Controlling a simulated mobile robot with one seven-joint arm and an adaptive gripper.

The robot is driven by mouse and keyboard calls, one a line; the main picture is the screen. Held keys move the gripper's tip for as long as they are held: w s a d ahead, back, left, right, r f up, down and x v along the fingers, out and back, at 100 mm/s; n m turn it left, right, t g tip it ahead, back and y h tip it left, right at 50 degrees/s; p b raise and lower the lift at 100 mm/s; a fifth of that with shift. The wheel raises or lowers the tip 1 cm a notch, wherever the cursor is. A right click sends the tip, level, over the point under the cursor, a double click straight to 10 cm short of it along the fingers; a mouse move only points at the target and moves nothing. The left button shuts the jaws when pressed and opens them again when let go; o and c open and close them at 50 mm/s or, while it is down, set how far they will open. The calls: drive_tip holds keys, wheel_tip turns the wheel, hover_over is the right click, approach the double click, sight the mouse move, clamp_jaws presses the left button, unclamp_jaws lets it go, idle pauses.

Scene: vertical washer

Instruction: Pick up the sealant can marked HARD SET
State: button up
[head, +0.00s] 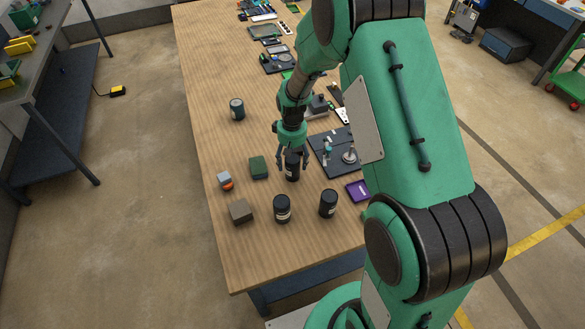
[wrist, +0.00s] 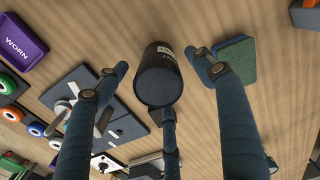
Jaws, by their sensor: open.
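Several dark cans stand upright on the wooden table (head: 215,70). One can (head: 292,172) is under my gripper (head: 293,160); it also shows in the wrist view (wrist: 158,82), between the open fingers, with a sliver of pale label too small to read. My gripper in the wrist view (wrist: 155,85) has its fingers spread around this can, with gaps at the left and right. Two more cans stand nearer the front edge, one at the left (head: 282,210) and one at the right (head: 328,204). Another can (head: 237,110) stands farther back. I cannot read HARD SET on any can.
A green block (head: 258,168) lies left of the gripper, near a brown block (head: 241,212) and a grey and orange piece (head: 225,180). A purple tray (head: 357,190), marked WORN in the wrist view (wrist: 18,42), and a dark plate with parts (head: 325,145) lie right. The table's left strip is clear.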

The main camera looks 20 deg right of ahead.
drive_tip(key=shift+s+f, duration=0.15)
drive_tip(key=shift+f, duration=2.45)
drive_tip(key=shift+c, duration=0.5)
clamp_jaws()
drive_tip(key=shift+r, duration=0.1)
drive_tip(key=shift+r, duration=4.95)
